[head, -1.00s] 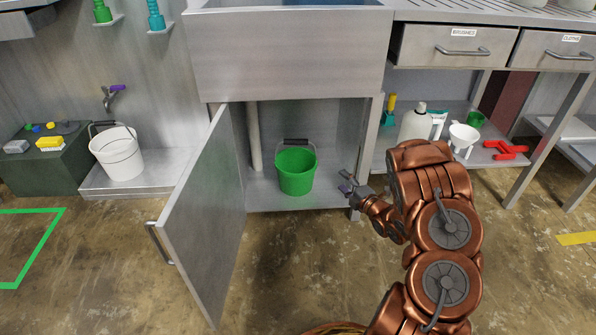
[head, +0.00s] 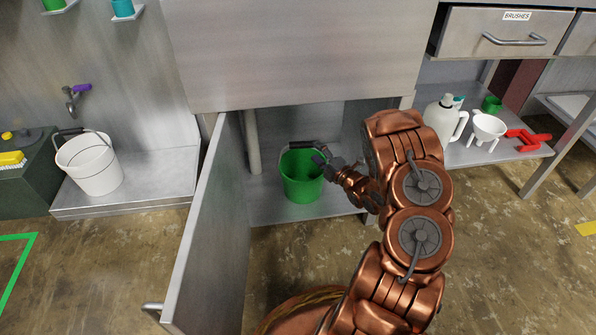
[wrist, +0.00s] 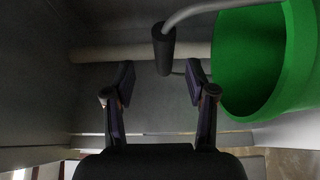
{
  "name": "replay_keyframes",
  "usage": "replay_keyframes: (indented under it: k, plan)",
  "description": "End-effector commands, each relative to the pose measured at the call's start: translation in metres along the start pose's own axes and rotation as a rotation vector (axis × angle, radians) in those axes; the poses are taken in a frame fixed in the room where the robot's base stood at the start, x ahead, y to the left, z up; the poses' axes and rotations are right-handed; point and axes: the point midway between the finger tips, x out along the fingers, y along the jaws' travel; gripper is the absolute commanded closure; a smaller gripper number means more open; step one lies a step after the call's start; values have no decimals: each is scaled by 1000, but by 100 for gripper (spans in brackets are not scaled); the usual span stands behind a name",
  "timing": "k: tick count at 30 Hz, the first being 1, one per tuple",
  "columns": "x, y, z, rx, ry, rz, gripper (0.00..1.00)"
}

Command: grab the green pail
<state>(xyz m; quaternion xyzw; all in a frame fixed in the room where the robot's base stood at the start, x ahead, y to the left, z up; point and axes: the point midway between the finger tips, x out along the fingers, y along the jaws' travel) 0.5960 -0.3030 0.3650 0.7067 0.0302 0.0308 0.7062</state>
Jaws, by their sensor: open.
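The green pail (head: 302,184) stands upright on the floor of the open cabinet under the sink, in the head view. Its dark handle grip (head: 302,145) is raised above the rim. My gripper (head: 322,160) is in front of the pail's upper right side, overlapping it in that view. In the wrist view the pail (wrist: 300,70) fills the right side and shows its open mouth. The handle's black grip (wrist: 164,48) is just beyond and between the two open fingers (wrist: 160,80). The fingers hold nothing.
The cabinet door (head: 205,230) stands open on the left, and the cabinet's right post is close to my arm. A pipe (head: 253,142) runs behind the pail. A white bucket (head: 92,168) sits on a low platform to the left. A shelf with a white jug (head: 444,118) is right.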

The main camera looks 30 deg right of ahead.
Motion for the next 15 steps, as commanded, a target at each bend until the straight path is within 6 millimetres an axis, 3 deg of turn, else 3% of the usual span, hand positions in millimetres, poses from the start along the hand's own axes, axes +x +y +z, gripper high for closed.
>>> replay_keyframes:
  k: [15]
  plan:
    - [42,-7,-8,0,-1,0,44]
